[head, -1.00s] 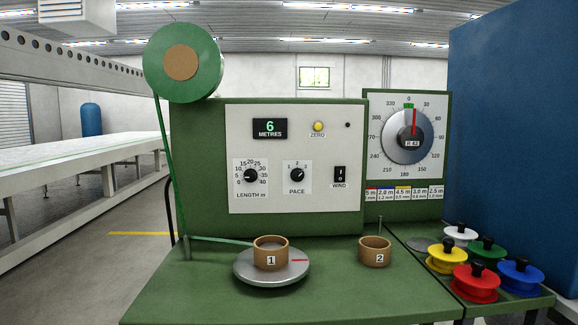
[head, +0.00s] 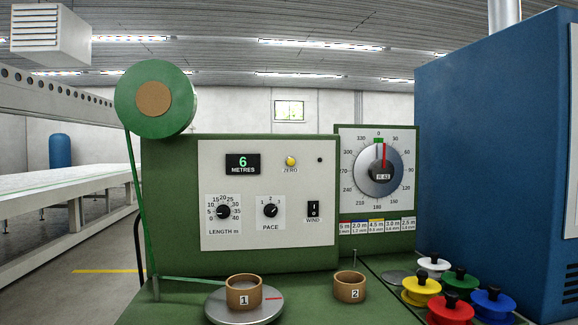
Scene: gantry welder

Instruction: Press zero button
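The zero button (head: 291,161) is a small round yellow knob on the white control panel (head: 268,235) of the green machine, in the head view. The word ZERO is printed just below it. Left of it the display (head: 243,163) reads 6 METRES. My gripper is not in view, and no part of my arm shows near the panel. Nothing covers the button.
Below the button are the length knob (head: 223,212), pace knob (head: 270,210) and wind switch (head: 313,209). A dial (head: 378,172) stands right. Cup 1 (head: 243,291), cup 2 (head: 349,287) and several coloured spools occupy the green bench. A blue cabinet (head: 492,150) bounds the right.

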